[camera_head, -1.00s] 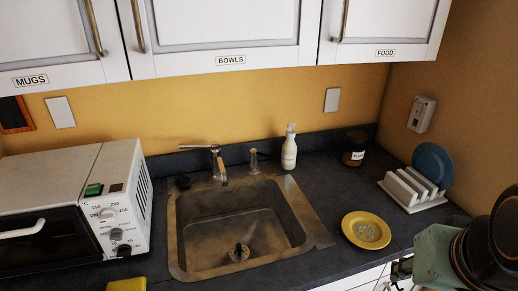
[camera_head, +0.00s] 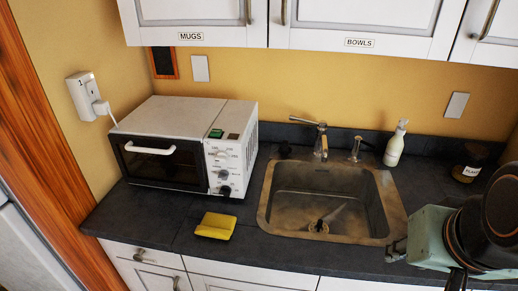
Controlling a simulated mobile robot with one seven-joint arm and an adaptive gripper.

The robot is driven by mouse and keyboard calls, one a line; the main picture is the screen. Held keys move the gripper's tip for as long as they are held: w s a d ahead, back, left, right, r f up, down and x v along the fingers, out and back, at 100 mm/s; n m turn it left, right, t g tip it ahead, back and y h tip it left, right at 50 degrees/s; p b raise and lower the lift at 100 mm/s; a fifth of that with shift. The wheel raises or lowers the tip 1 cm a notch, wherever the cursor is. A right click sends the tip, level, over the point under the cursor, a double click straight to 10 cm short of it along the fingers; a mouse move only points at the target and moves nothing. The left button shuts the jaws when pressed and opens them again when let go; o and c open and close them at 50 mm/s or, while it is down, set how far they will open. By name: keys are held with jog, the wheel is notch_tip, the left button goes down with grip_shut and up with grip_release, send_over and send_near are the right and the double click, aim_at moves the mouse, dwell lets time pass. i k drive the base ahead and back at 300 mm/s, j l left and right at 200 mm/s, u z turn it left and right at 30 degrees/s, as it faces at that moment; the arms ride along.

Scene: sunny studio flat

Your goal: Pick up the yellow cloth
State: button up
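The yellow cloth (camera_head: 215,226) lies on the dark counter (camera_head: 160,228), in front of the microwave and to the left of the sink. It looks folded or slightly raised at its back edge. My arm shows at the right edge of the view, in front of the counter and right of the sink, well apart from the cloth. My gripper (camera_head: 396,250) shows only in small part at the arm's left end. Its fingers are too small and hidden to tell whether they are open or shut.
A soap bottle (camera_head: 395,146) and a dark jar (camera_head: 466,172) stand farther right. Counter around the cloth is clear.

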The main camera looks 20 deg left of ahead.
aim_at(213, 225)
jog(key=u, duration=1.45)
jog(key=z, duration=2.25)
jog(key=u, duration=2.15)
jog(key=i+j+z, duration=0.1)
jog(key=i+j, duration=0.1)
jog(key=j, duration=0.1)
